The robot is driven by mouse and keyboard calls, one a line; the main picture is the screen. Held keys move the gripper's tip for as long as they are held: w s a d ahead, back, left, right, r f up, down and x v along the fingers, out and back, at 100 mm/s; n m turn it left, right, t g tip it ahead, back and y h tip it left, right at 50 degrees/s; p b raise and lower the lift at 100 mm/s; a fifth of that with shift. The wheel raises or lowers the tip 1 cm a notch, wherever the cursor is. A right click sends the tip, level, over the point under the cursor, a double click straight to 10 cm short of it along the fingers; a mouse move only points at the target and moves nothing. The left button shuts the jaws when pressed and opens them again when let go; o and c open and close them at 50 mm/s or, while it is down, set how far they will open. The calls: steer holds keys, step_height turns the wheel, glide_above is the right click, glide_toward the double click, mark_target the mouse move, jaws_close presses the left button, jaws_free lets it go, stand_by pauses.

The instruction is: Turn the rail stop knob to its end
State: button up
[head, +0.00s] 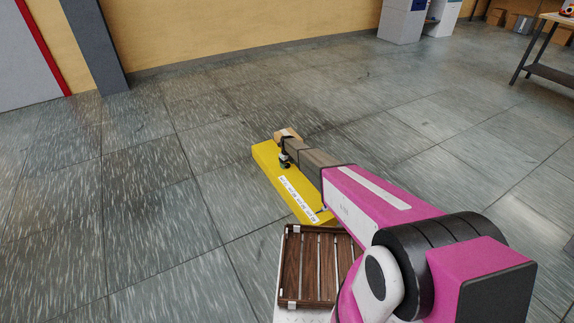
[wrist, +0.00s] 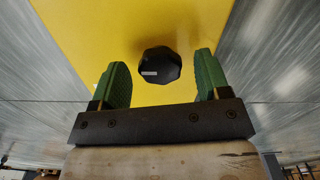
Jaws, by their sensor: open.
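The rail stop knob (wrist: 160,68) is black and faceted, with a small pale mark on its face. It is on a yellow surface in the wrist view. The same yellow body (head: 302,203) stands on the floor in the head view, with a white lettered strip along its side. My gripper (wrist: 161,62) is open, with green pads to the left and right of the knob. Gaps show on both sides, and I see no contact. In the head view my gripper (head: 285,159) is small at the yellow body's far end, and I cannot make out the knob there.
A brown slatted tray (head: 291,270) lies nearer, left of my arm. A dark pillar (head: 96,45) and a workbench (head: 547,52) stand farther off. The floor at left is clear.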

steer(key=shift+c, duration=0.4)
steer(key=c, duration=0.9)
steer(key=shift+o, duration=0.2)
steer(key=shift+n, duration=0.4)
